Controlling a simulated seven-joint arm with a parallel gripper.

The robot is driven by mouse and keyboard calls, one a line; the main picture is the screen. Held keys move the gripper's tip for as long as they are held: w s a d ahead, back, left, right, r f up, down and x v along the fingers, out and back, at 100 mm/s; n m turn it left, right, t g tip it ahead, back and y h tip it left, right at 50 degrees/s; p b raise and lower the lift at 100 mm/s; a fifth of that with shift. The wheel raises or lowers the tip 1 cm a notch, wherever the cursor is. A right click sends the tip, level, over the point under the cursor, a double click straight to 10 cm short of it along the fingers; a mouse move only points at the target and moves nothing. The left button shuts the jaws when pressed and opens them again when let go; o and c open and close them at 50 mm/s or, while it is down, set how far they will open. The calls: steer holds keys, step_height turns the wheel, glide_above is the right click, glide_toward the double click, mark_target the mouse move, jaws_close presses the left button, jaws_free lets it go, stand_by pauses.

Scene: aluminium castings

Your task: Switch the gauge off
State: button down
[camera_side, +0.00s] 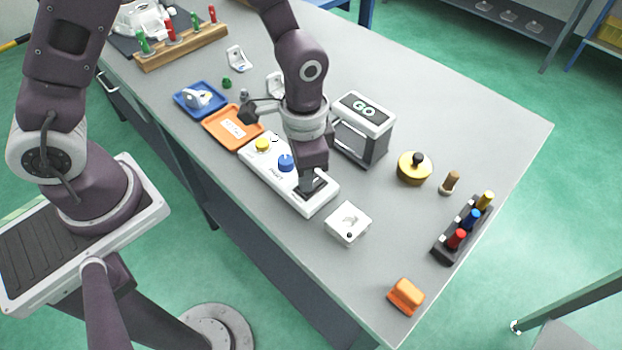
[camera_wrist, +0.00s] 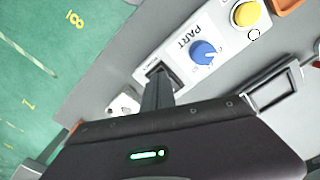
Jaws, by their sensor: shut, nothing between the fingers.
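A long white control panel (camera_side: 260,163) lies on the grey table, with a yellow button (camera_side: 263,145), a blue knob (camera_side: 286,162) and a black switch (camera_side: 319,187) at its near right end. A box with a lit "GO" display (camera_side: 364,110) stands behind the panel. My gripper (camera_side: 307,190) is shut and empty, pointing down at the switch. In the wrist view the shut fingers (camera_wrist: 158,90) reach the switch and partly cover it. I cannot tell whether they touch it or which way it is set. The blue knob (camera_wrist: 204,53) also shows there.
A brass piece with a black knob (camera_side: 414,168), a rack of coloured plugs (camera_side: 462,230) and an orange block (camera_side: 406,296) are further right. Orange (camera_side: 232,128) and blue (camera_side: 201,99) trays lie left.

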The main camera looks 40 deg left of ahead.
steer(key=shift+f, duration=0.1)
steer(key=shift+r, duration=3.55)
steer(key=s+a+r+n+t, duration=0.2)
steer(key=s+a+r, duration=0.15)
steer(key=r, duration=0.35)
steer(key=s+a+r+n+t, duration=0.1)
steer(key=s+a+r, duration=0.1)
steer(key=a+r, duration=0.3)
steer(key=s+a+r+n+t, duration=0.2)
steer(key=s+r+n, duration=0.1)
steer(key=s, duration=0.5)
steer(key=shift+s+a+r+t, duration=0.2)
steer(key=shift+s+r+t, duration=0.1)
steer(key=shift+r, duration=0.55)
